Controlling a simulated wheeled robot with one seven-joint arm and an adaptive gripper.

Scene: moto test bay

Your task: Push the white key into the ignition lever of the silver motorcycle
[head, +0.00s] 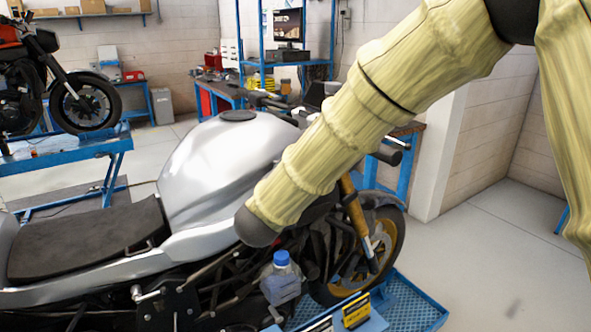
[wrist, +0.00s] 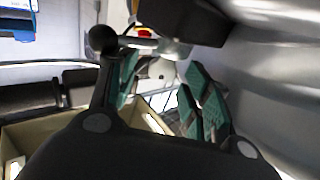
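The silver motorcycle (head: 225,155) stands across the middle of the head view, with its tank, dark seat and handlebar showing. My arm crosses in front of its front end and hides my gripper in that view. In the wrist view my gripper (wrist: 162,85) has its two green-padded fingers apart. A pale piece with a small dark spot (wrist: 160,69) shows between and beyond the fingertips; I cannot tell whether it is the white key. A silver lever with a black ball end (wrist: 103,39) lies just beyond the fingers. I cannot make out the ignition.
The silver body (wrist: 280,65) is close on the right of the wrist view. A bottle with a blue cap (head: 281,280) and a yellow-black box (head: 356,310) stand by the blue platform (head: 415,305). Another motorcycle (head: 45,80) stands at the back left. Floor on the right is clear.

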